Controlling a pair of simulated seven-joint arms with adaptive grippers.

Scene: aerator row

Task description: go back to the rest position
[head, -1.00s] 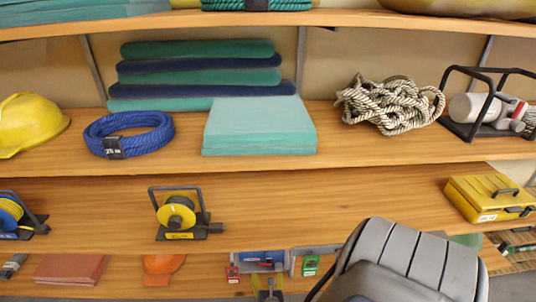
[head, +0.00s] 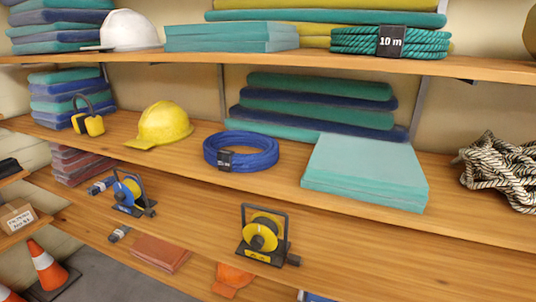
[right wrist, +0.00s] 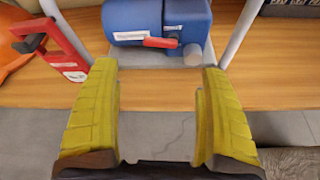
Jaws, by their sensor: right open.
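My right gripper (right wrist: 160,120) shows in the right wrist view with its two yellow fingers spread apart and nothing between them. Beyond the fingertips is a blue machine (right wrist: 158,20) with a red lever, on a wooden shelf between pale metal bars. The fingers appear apart from it. Neither gripper shows in the head view now. My left gripper is out of view.
Wooden shelves hold a yellow helmet (head: 163,124), a blue rope coil (head: 241,153), teal mats (head: 365,170), a yellow reel (head: 262,236) and a knotted rope (head: 500,170). A red tool (right wrist: 58,45) is left of my right gripper. A traffic cone (head: 44,265) stands lower left.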

